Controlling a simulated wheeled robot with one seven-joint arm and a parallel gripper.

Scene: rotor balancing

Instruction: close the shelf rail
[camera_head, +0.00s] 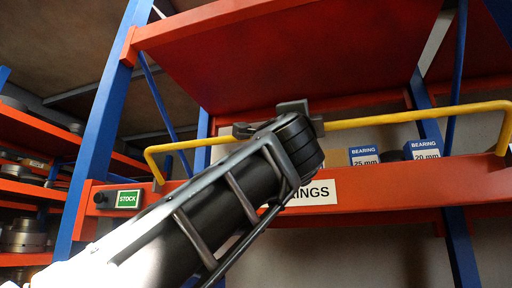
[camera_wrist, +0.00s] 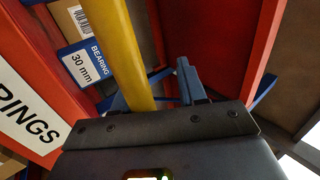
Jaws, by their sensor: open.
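The yellow shelf rail (camera_head: 400,117) is a long bar running across the front of the bearings shelf (camera_head: 385,199), above its red front beam. Its ends bend down toward the beam at the left and right. My gripper (camera_head: 290,112) is at the middle of the rail in the head view, and my arm hides part of the bar. In the wrist view the rail (camera_wrist: 122,50) runs down between the two fingers of my open gripper (camera_wrist: 150,92). I cannot tell whether the fingers touch it.
Boxes labelled bearing 25 mm (camera_head: 364,156) and 20 mm (camera_head: 425,150) stand on the shelf behind the rail. A 30 mm box (camera_wrist: 84,62) shows in the wrist view. A red shelf (camera_head: 300,50) is overhead. Blue uprights (camera_head: 100,120) flank the bay. A green STOCK sign (camera_head: 128,199) is at left.

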